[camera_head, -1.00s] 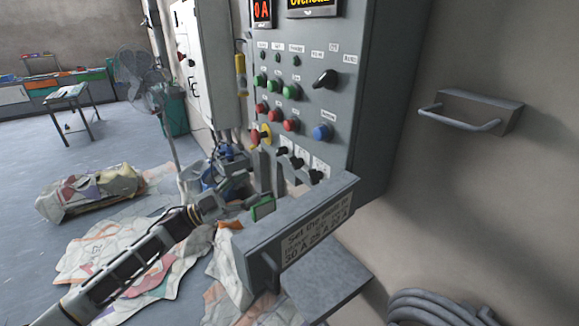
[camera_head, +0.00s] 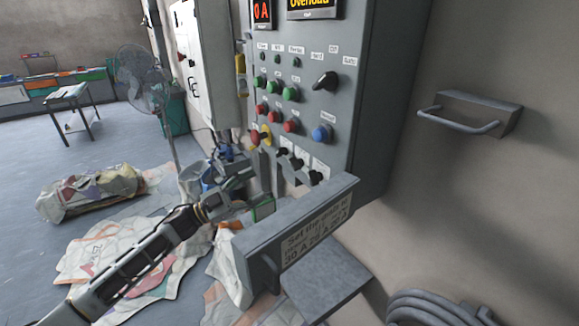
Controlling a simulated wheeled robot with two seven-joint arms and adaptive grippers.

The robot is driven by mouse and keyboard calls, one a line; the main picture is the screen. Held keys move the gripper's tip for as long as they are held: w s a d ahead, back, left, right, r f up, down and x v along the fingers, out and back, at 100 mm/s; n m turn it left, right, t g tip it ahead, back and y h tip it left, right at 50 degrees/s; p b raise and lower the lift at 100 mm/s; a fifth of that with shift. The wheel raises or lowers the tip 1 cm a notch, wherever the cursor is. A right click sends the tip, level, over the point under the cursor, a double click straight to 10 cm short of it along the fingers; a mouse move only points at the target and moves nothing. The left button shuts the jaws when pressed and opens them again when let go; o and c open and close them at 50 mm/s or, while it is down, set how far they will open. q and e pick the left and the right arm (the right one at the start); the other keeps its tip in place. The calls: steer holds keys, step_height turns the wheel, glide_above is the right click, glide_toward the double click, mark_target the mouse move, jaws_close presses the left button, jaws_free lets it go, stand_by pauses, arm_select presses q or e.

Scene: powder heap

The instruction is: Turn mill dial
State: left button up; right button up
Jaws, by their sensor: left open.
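The grey control panel (camera_head: 345,125) carries several dials. A large black dial (camera_head: 326,80) sits at the upper right. Three small black dials run in a slanting row low on the panel: an upper one (camera_head: 284,151), a middle one (camera_head: 298,163) and a lower one (camera_head: 315,178). My left gripper (camera_head: 266,188) is open and empty, left of the small dials and apart from them as far as I can see. The displays read "0 A" (camera_head: 262,11) and "Overload" (camera_head: 312,4). My right gripper is not in view.
A grey ledge with a sign (camera_head: 316,238) about amperes juts out below the dials, close to my left gripper. Green, red and blue buttons (camera_head: 322,133) sit above. A handle (camera_head: 460,121) is on the right wall. Sacks (camera_head: 92,190) lie on the floor.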

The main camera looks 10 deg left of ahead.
mark_target(296, 163)
arm_select(q)
steer(key=p+x, duration=0.2)
steer(key=x, duration=1)
steer(key=shift+p, duration=0.4)
steer(key=shift+s, duration=0.1)
steer(key=c, duration=1)
